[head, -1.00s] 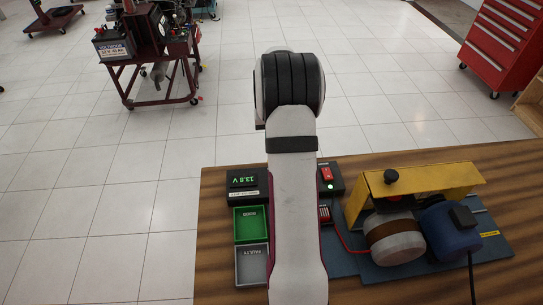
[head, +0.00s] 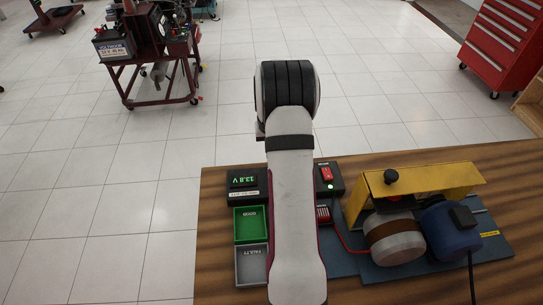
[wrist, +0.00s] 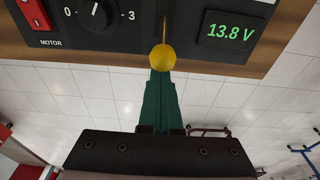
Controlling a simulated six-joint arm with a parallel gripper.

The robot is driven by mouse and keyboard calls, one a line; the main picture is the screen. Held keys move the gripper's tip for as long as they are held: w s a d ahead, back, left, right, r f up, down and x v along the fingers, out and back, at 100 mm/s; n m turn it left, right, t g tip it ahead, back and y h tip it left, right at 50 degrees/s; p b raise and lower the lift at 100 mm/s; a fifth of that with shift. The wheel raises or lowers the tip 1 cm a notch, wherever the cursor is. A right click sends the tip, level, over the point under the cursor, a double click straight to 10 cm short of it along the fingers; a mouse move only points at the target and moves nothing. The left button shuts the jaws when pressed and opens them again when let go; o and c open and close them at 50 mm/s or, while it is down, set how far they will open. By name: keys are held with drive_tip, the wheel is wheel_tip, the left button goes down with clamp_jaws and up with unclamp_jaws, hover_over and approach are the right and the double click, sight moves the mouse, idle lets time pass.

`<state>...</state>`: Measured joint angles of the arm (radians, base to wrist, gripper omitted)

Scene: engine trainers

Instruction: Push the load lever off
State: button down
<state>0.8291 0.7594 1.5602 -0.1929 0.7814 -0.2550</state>
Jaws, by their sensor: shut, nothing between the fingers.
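The load lever shows in the wrist view as a thin stem with a yellow ball knob (wrist: 162,56) at the lower edge of a dark control panel (wrist: 265,14). My gripper (wrist: 161,73) has green fingers, shut and empty, pointing at the ball. The fingertips are right at the ball's near side; I cannot tell whether they touch it. The panel's display (wrist: 230,32) reads 13.8 V. In the head view my arm hides the gripper and the lever.
A rotary knob (wrist: 96,15) and a red motor switch (wrist: 33,13) are beside the lever.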

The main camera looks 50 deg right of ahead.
drive_tip(key=shift+s+a, duration=1.6)
drive_tip(key=shift+w+d, duration=0.1)
drive_tip(key=shift+w+d, duration=0.3)
drive_tip(key=shift+r, duration=3.55)
